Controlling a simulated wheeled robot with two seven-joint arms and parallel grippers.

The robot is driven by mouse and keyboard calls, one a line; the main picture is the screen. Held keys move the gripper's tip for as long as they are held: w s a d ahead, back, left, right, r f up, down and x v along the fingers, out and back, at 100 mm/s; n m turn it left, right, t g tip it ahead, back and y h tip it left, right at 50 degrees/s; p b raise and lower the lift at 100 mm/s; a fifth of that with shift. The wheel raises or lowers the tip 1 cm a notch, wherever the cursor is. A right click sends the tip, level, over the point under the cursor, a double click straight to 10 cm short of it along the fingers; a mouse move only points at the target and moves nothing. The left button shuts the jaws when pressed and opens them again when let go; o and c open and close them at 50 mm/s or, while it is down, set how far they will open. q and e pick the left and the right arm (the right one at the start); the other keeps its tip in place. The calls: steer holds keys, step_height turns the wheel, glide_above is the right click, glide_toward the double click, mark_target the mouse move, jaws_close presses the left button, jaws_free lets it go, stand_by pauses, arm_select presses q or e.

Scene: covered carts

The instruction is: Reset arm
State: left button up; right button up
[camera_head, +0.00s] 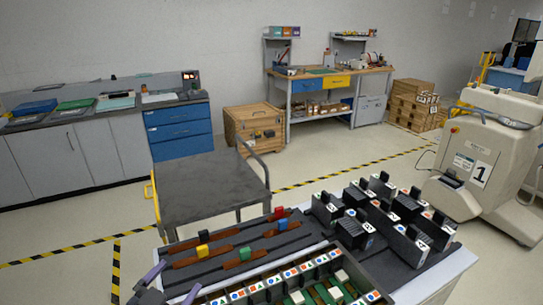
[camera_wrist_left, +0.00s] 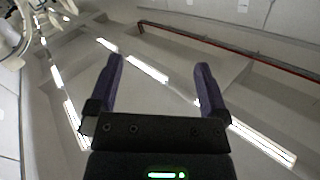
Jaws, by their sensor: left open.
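My left gripper (camera_head: 180,276) shows at the bottom left of the head view, at the near left side of the covered cart (camera_head: 455,262). Its two purple fingers are apart with nothing between them. In the left wrist view my left gripper (camera_wrist_left: 159,65) points up at the ceiling, open and empty. Ceiling lights (camera_wrist_left: 147,68) and a red pipe (camera_wrist_left: 235,50) show beyond the fingers. My right gripper is in neither view.
An empty grey cart (camera_head: 205,185) stands beyond. A workbench (camera_head: 325,80), wooden crate (camera_head: 254,128) and beige machine (camera_head: 490,160) stand farther off.

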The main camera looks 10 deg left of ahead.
arm_select(q)
steer(key=s+d+f+n+g+y, duration=0.25)
steer(key=s+f+g, duration=0.35)
steer(key=s, duration=0.4)
steer(key=s+d+f+n+g+y, duration=0.2)
steer(key=s+d+f+n+g, duration=0.15)
steer(key=s+g, duration=0.55)
steer(key=s+f+m+b, duration=0.1)
steer(key=s+f+b, duration=0.1)
steer(key=f, duration=1)
steer(key=s+f+b, duration=0.2)
steer(key=f+b, duration=0.1)
steer(key=f, duration=0.9)
steer(key=s+a+f+g+b, duration=0.1)
steer(key=s+a+f+b, duration=0.1)
steer(key=s+f, duration=1)
steer(key=shift+s+a+m+b, duration=0.3)
steer(key=shift+s+a+b, duration=0.1)
steer(key=shift+b, duration=0.2)
